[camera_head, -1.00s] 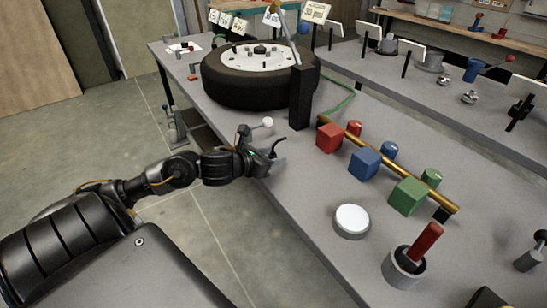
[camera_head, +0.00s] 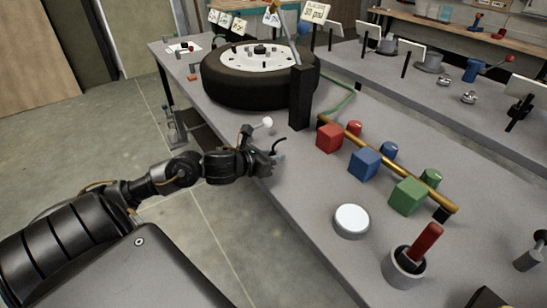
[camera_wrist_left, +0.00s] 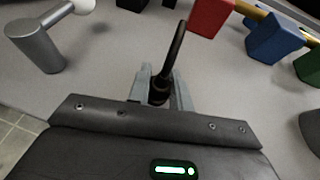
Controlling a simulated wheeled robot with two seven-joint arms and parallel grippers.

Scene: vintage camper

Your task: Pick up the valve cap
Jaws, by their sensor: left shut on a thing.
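My left gripper (camera_head: 268,162) is at the near edge of the grey workbench, beside the tire. In the left wrist view, its fingers (camera_wrist_left: 160,90) are closed around a small dark piece at the lower end of a curved black stem (camera_wrist_left: 174,52). That piece appears to be the valve cap (camera_wrist_left: 158,96), mostly hidden between the fingers. I cannot tell whether it is separate from the stem. The stem also shows in the head view (camera_head: 280,145), rising just beyond the fingers. My right gripper is not in view.
The tire (camera_head: 240,86) lies behind the gripper, next to a black post (camera_head: 300,100). A grey cylinder with a white-knobbed lever (camera_wrist_left: 38,47) stands close by. Red (camera_head: 328,137), blue (camera_head: 364,163) and green (camera_head: 407,196) blocks line a brass bar. A white round button (camera_head: 351,221) sits nearer.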

